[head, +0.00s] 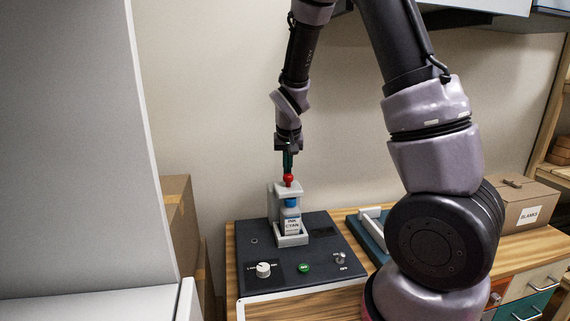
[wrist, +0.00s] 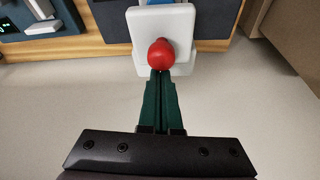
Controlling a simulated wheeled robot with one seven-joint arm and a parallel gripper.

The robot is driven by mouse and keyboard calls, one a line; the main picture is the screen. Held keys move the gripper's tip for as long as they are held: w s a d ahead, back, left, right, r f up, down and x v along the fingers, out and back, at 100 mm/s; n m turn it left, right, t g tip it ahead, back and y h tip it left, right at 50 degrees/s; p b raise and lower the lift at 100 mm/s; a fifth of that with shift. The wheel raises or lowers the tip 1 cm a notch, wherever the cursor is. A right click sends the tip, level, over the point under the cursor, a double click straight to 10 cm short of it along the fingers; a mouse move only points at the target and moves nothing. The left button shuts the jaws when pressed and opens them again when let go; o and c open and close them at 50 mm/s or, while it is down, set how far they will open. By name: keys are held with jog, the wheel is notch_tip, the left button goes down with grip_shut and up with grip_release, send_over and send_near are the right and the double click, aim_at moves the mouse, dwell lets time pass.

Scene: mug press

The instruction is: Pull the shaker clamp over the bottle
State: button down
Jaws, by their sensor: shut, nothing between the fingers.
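The shaker (head: 325,270) is a dark flat machine on the wooden bench. The bottle (head: 292,218), with a white label and a blue cap, stands upright in its grey holder. The clamp (head: 262,188) is a light grey piece behind and above the bottle, topped by a red ball knob (head: 288,179). In the wrist view the white clamp (wrist: 178,22) and red knob (wrist: 161,54) sit just beyond the green fingertips. My gripper (head: 288,168) points down at the knob; it also shows in the wrist view (wrist: 160,74). Its fingers are shut together, at or touching the knob, with nothing between them.
The shaker's front has a white dial (head: 263,269), a green button (head: 304,267) and a small switch (head: 340,257). A second device (head: 372,226) stands to its right, partly behind my arm. Cardboard boxes stand left (head: 178,215) and right (head: 520,197). The wall is close behind.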

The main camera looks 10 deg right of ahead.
aim_at(288, 189)
jog(key=shift+s, duration=0.2)
jog(key=v, duration=1)
jog(key=shift+r, duration=0.4)
jog(key=shift+s, duration=0.1)
